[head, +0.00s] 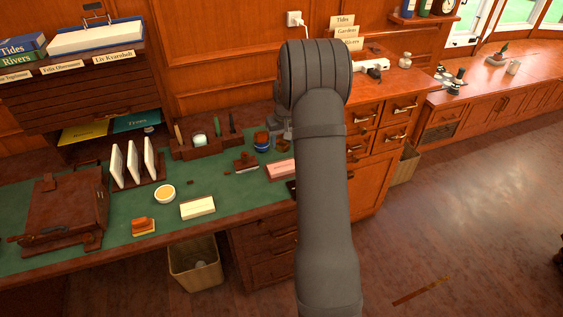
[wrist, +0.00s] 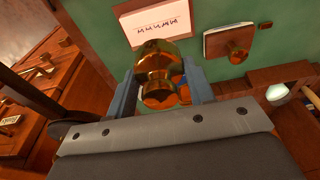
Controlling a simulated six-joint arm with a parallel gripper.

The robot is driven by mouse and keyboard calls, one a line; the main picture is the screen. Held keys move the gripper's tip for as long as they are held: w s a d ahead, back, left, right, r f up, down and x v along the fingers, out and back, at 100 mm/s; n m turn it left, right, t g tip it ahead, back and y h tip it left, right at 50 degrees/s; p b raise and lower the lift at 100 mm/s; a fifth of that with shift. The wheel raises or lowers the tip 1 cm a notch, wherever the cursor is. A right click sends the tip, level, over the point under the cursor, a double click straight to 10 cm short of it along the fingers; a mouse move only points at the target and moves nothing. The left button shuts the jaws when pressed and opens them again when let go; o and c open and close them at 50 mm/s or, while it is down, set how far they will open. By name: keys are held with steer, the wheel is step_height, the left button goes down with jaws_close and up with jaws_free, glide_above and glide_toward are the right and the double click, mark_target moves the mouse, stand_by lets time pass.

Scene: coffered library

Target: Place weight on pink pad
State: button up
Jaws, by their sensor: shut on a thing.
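The brass weight (wrist: 160,62) is rounded and knobbed, and it is held between the two blue-grey fingers of my gripper (wrist: 163,82) in the wrist view. My gripper is shut on it. In the wrist view the pink pad (wrist: 146,22), a pale sheet with dark writing and a brown edge, lies just beyond the weight, which overlaps its near edge in the picture. I cannot tell how high the weight is above the desk. In the head view the pink pad (head: 281,169) lies on the green desk top, partly behind my arm.
A brown block with a knob on a pale sheet (wrist: 229,42) lies beside the pad. A cream pad (head: 197,208) and yellow-topped dish (head: 165,193) lie left. Green desk top is bare between.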

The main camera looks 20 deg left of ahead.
step_height(320, 180, down, 8)
steer(key=shift+f, duration=0.1)
stand_by(0.4)
steer(key=o, duration=1.3)
steer(key=shift+f, duration=0.1)
steer(key=r, duration=0.4)
steer(key=s+r, duration=0.1)
steer(key=r, duration=0.3)
steer(key=d+r, duration=0.1)
steer(key=r, duration=0.3)
steer(key=shift+s+d+r, duration=0.1)
steer(key=shift+s, duration=0.05)
